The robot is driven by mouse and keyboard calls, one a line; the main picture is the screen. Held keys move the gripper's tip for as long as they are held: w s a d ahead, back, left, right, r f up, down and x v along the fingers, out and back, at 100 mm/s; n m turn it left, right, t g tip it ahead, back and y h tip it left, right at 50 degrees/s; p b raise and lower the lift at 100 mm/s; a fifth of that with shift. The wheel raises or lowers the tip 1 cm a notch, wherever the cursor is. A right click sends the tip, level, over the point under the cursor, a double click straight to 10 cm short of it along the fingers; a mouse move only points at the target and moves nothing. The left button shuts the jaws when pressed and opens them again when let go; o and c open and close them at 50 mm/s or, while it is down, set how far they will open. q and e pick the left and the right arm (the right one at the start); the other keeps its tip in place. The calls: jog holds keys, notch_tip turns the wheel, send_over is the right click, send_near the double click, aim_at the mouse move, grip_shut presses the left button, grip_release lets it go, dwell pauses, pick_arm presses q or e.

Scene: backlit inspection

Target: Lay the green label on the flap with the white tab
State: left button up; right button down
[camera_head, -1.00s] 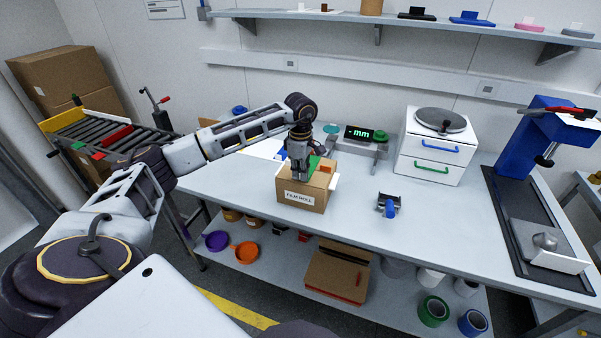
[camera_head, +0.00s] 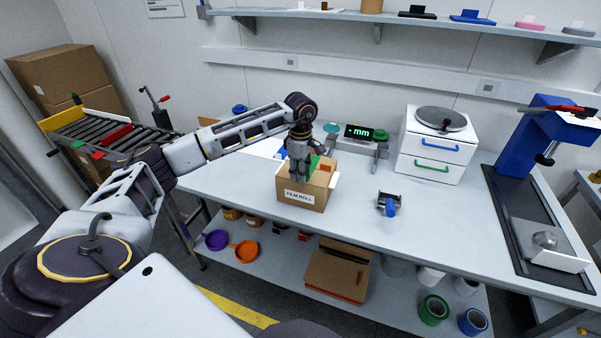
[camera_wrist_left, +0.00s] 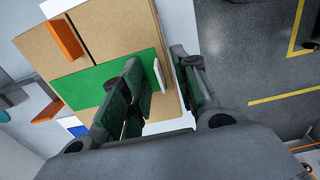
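A cardboard box (camera_head: 303,195) marked FILM ROLL stands on the bench, its flaps closed with a seam between them. The green label (camera_head: 314,163) lies flat on its top; in the left wrist view the green label (camera_wrist_left: 85,83) crosses the seam. A small white upright tab (camera_wrist_left: 158,75) stands at the label's end, between my left fingers. White pieces also show at the box's edges, one at the top of the wrist view (camera_wrist_left: 55,8). My left gripper (camera_head: 299,177) is open over the box, fingers apart on both sides of the small tab. My right gripper is not in view.
Behind are a display reading mm (camera_head: 361,133) and a white drawer unit (camera_head: 434,150). A blue press (camera_head: 530,150) stands far right.

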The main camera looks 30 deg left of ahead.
pick_arm(q)
notch_tip(320, 180, up, 12)
dwell(0.9)
dwell(1.1)
